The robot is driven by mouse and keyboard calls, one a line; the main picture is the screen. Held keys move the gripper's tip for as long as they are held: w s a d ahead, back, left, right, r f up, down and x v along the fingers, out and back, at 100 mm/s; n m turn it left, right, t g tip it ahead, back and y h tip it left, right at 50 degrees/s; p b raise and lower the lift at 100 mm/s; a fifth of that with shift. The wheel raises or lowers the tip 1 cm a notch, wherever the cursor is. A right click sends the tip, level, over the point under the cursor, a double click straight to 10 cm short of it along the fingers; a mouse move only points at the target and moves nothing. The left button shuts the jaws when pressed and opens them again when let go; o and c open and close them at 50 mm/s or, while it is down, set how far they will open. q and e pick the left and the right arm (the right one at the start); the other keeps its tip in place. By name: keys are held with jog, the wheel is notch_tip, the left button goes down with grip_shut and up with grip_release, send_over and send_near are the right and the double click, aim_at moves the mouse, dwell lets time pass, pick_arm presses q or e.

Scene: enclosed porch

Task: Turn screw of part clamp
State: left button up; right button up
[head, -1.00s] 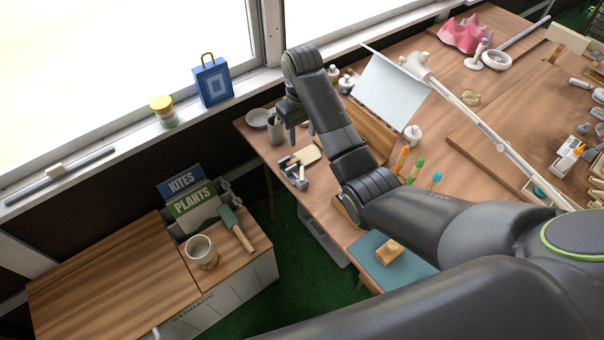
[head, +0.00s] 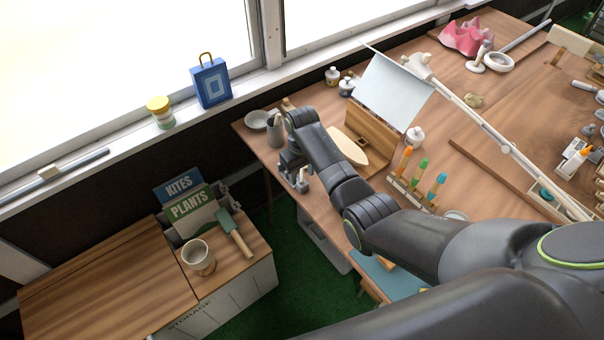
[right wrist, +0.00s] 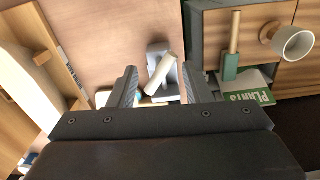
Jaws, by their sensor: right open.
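The part clamp (head: 302,183) is at the near left edge of the workbench in the head view, mostly hidden by my right gripper (head: 290,172). In the right wrist view, the grey metal clamp (right wrist: 157,48) shows beyond the fingers, with a pale rod-like piece (right wrist: 161,74) lying slantwise across it. My right gripper (right wrist: 158,88) is open, with a finger on either side of this pale piece and visible gaps beside it. I cannot tell how far in depth the fingertips are from it. My left gripper is in neither view.
A grey jug (head: 274,132) and a white bowl (head: 257,119) stand close to my right gripper. A wooden stand (head: 370,135) and upright coloured tools (head: 419,172) are to its right. A storage cabinet (head: 110,270) stands left of the bench, across a gap.

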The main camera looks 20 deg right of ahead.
jog(key=shift+f, duration=0.45)
grip_shut()
jog(key=shift+r+n+p, duration=0.2)
jog(key=shift+n+p, duration=1)
jog(key=shift+n, duration=0.3)
jog(key=n+p, duration=0.1)
jog(key=n, duration=0.1)
jog(key=shift+f+n, duration=0.1)
jog(key=shift+n, duration=0.3)
jog(key=c, duration=1)
grip_release()
jog(key=shift+n+p, duration=0.45)
jog(key=shift+n, duration=0.35)
jog(key=c, duration=0.9)
grip_release()
jog(key=shift+c, duration=0.2)
